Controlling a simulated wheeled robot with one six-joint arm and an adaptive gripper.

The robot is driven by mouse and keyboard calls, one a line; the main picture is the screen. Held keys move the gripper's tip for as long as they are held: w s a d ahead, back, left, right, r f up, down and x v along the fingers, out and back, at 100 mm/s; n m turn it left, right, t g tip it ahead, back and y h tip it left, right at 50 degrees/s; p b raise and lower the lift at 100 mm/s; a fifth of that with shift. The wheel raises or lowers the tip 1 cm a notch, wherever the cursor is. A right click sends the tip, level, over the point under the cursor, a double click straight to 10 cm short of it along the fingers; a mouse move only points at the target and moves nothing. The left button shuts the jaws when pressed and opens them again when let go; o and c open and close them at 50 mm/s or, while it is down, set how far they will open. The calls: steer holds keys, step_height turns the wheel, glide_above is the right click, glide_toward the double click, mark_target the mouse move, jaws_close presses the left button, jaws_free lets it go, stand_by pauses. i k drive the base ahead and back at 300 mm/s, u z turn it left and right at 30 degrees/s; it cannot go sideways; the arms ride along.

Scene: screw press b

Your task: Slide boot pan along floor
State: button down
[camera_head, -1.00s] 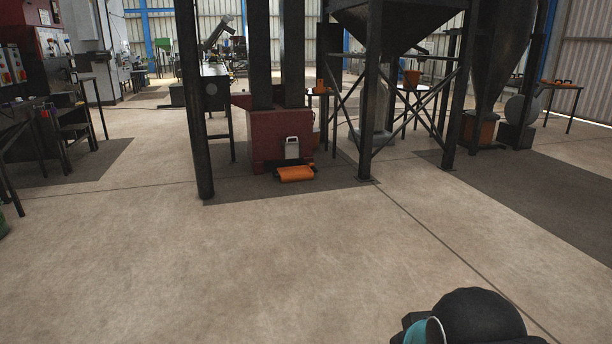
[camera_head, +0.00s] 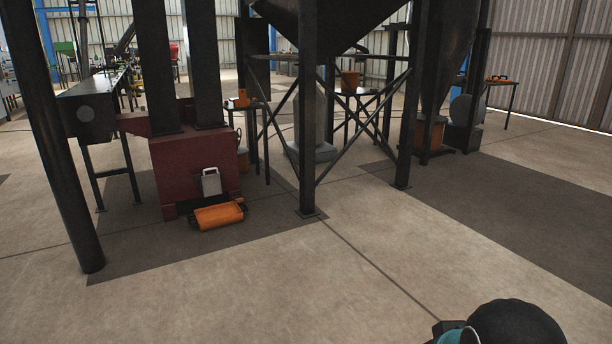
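An orange pan (camera_head: 218,216), which looks like the boot pan, lies low on the floor at the foot of a dark red machine base (camera_head: 195,165). A small light grey plate or door (camera_head: 211,182) sits on the base's front face, just above the pan. Dark parts show at both ends of the pan; their detail is too small to tell. Only a rounded dark and teal part of my arm shows at the bottom right. My gripper's fingers are not in view.
A dark post (camera_head: 62,150) stands at the left and a hopper frame leg (camera_head: 308,120) stands right of the pan. A small table with an orange item (camera_head: 242,98) is behind the base. The concrete floor (camera_head: 260,290) in front is clear.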

mark_target(213, 217)
steer(key=i, duration=2.1)
steer(key=u, duration=0.55)
steer(key=i, duration=1.9)
steer(key=u, duration=0.85)
steer(key=i, duration=1.05)
steer(key=u, duration=0.25)
